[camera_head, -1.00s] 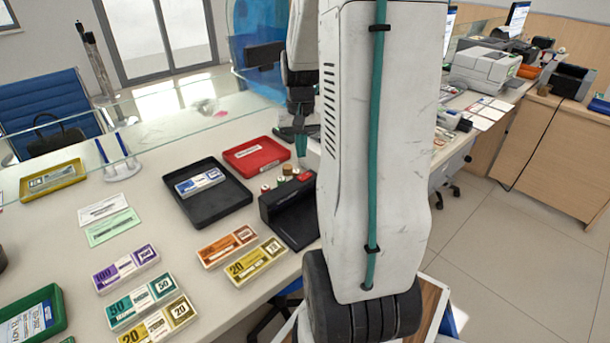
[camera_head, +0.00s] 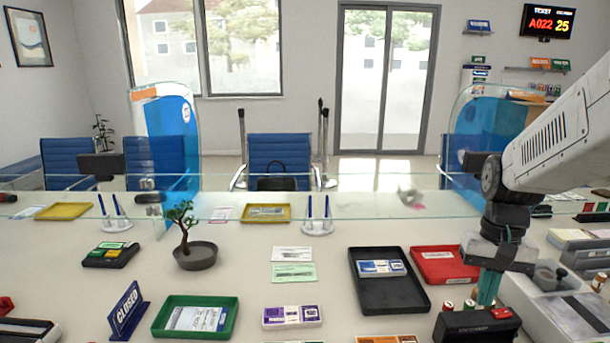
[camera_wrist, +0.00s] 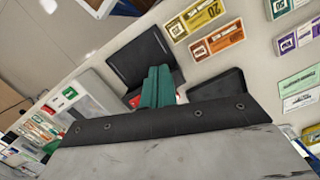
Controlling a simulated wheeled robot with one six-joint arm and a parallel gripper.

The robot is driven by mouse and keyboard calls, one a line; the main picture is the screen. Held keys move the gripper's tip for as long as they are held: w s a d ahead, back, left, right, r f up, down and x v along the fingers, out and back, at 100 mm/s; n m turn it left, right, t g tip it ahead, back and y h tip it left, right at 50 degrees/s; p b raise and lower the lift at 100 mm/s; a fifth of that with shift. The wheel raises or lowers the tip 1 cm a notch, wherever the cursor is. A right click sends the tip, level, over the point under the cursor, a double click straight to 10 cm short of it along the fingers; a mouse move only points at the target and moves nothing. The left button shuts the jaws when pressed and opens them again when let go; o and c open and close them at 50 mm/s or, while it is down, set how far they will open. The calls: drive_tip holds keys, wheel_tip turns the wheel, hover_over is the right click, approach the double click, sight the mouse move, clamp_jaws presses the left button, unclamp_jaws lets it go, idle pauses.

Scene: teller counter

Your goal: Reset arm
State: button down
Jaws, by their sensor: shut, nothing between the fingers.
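My gripper (camera_head: 487,290) hangs at the right in the head view, its teal fingers pointing down and shut with nothing between them. The fingertips look to be just above or behind a black device (camera_head: 478,325) with red on its top; the exact gap cannot be told. In the wrist view the shut teal fingers (camera_wrist: 158,88) show in the middle, in front of the counter. A black tray (camera_head: 375,300) with a blue banknote bundle (camera_head: 382,268) lies left of my gripper. A red tray (camera_head: 440,270) lies just beside it.
A green tray (camera_head: 158,322), a small potted tree (camera_head: 196,255) and a closed sign (camera_head: 127,310) stand on the left. A glass screen (camera_head: 350,208) crosses the counter behind. A grey organiser (camera_head: 540,318) stands at the right.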

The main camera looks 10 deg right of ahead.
drive_tip(key=s+a+r+n+t, duration=0.1)
drive_tip(key=s+a+r+n, duration=0.2)
drive_tip(key=a, duration=0.5)
drive_tip(key=s+a+r+n+t, duration=0.1)
drive_tip(key=s+a+r+n, duration=0.2)
drive_tip(key=a, duration=0.5)
drive_tip(key=shift+s+a+r+t+h, duration=0.2)
drive_tip(key=shift+s+r+t+h, duration=0.25)
drive_tip(key=shift+s, duration=0.35)
